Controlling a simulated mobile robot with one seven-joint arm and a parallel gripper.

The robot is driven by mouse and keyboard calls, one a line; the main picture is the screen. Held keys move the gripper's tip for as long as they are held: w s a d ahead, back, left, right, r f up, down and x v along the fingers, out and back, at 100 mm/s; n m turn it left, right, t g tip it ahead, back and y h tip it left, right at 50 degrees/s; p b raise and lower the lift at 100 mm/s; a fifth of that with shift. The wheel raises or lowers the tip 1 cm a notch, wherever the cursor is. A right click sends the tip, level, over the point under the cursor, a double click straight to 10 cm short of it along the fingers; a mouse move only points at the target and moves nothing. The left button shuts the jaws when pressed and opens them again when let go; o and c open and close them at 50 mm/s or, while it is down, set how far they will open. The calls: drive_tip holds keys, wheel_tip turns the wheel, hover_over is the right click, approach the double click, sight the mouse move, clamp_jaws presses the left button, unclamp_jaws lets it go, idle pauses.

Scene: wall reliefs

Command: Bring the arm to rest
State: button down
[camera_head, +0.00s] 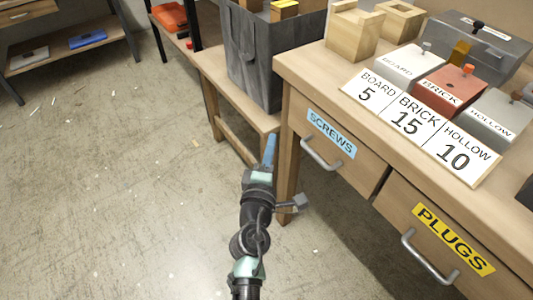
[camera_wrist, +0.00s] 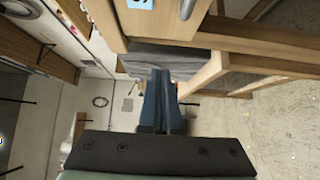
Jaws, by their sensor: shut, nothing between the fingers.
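My gripper (camera_head: 270,150) shows in the head view at the end of my arm, in front of the workbench's left corner. Its blue fingers are together and hold nothing. In the wrist view the gripper (camera_wrist: 160,85) also shows with its two blue fingers side by side and shut. In the head view it is left of the SCREWS drawer (camera_head: 330,140) and apart from its handle, as far as I can tell.
The workbench (camera_head: 300,75) holds a number card (camera_head: 420,125), several labelled blocks and a grey toolbox (camera_head: 470,45). A PLUGS drawer (camera_head: 440,235) is at right. A dark grey bin (camera_head: 265,60) stands on a low wooden stand (camera_head: 225,90). The floor (camera_head: 110,190) at left is mostly clear.

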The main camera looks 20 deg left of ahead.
drive_tip(key=shift+s+d, duration=0.15)
drive_tip(key=shift+s, duration=1.5)
